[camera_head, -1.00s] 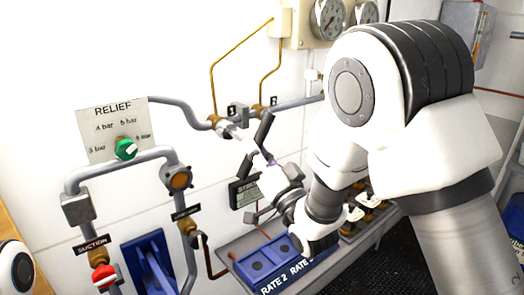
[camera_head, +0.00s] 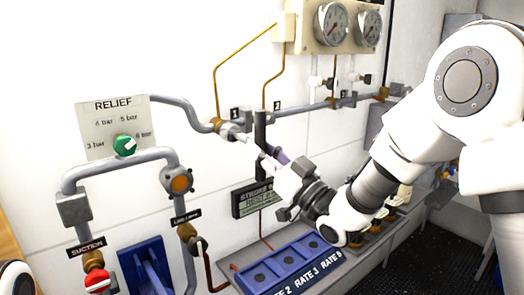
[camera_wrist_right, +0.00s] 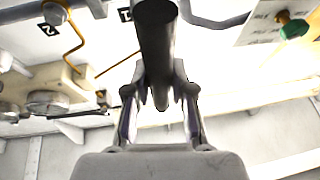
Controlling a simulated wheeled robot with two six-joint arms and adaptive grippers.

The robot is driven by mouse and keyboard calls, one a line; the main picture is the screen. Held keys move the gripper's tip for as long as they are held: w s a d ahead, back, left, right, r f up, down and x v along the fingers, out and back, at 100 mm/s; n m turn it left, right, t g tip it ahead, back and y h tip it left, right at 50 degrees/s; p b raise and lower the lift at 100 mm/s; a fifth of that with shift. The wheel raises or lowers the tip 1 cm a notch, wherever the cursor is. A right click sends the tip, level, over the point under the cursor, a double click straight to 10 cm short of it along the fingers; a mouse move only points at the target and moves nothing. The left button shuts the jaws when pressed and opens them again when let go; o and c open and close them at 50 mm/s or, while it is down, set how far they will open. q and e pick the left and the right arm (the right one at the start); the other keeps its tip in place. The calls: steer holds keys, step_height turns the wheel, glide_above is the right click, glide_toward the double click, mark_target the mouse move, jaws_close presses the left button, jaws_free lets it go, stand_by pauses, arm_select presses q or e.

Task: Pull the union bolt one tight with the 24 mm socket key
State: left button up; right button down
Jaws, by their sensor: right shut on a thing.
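Union bolt one is at the brass fitting (camera_head: 217,125) on the grey wall pipe, by the label 1 (camera_head: 234,113). The socket key (camera_head: 260,131) has a dark bar, now nearly upright, and a silver part (camera_head: 234,132) reaching left to the fitting. I cannot tell how fully the socket sits on the bolt. My right gripper (camera_head: 268,158) is shut on the key near the bar's lower end. In the right wrist view the dark bar (camera_wrist_right: 156,35) runs between the fingertips (camera_wrist_right: 161,95). My left gripper is out of view.
The stroke display (camera_head: 258,200) is on the wall just below my right gripper. A blue rack (camera_head: 290,262) with rate labels stands below. Thin brass lines and gauges (camera_head: 332,25) are above. The relief panel (camera_head: 115,128) and a pipe loop (camera_head: 118,165) are left.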

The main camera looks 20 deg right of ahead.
steer(key=shift+r, duration=0.1)
steer(key=shift+w+a, duration=0.2)
steer(key=shift+w, duration=0.4)
steer(key=shift+w+a, duration=0.2)
steer(key=shift+w, duration=0.35)
stand_by(1.2)
steer(key=shift+m+t+h, duration=0.3)
steer(key=shift+m, duration=0.5)
steer(key=shift+b, duration=0.4)
steer(key=shift+n+b, duration=0.4)
steer(key=shift+b, duration=0.1)
